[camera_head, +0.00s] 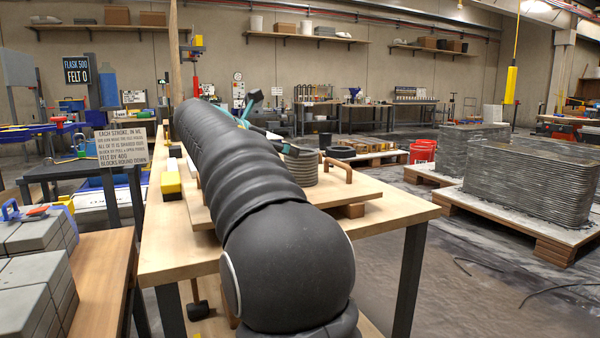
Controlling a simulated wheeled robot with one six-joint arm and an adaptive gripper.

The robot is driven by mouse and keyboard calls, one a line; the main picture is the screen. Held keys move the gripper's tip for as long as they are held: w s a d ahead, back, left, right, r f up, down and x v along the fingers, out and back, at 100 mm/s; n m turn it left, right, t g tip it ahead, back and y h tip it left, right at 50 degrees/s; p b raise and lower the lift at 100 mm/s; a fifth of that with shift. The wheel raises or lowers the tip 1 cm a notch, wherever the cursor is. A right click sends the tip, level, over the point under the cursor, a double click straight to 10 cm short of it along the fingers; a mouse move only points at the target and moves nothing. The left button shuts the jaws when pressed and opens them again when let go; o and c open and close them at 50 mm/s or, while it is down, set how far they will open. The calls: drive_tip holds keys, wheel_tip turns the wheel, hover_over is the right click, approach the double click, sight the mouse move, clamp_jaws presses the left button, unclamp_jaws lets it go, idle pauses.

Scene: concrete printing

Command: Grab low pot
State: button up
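A low grey ribbed pot (303,172) stands upright on a wooden board on the workbench, just right of my dark arm. Its left side is partly hidden by the arm. Teal and dark parts that look like my gripper (268,122) show past the arm, just left of and above the pot's rim. The arm hides most of the gripper, so I cannot tell whether its fingers touch the pot or how far apart they are.
The wooden workbench (392,205) has a wooden handle (338,164) right of the pot and yellow blocks (170,182) at left. A lettered sign (122,147) stands left. Grey blocks (35,285) fill the near-left bench. Printed concrete stacks (530,180) sit on pallets at right.

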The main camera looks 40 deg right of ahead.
sight(301, 157)
drive_tip(key=b+x, duration=0.1)
drive_tip(key=x, duration=0.8)
drive_tip(key=shift+a+f, duration=0.1)
drive_tip(key=shift+f, duration=0.05)
drive_tip(key=c, duration=1.3)
drive_tip(key=shift+c, duration=1.1)
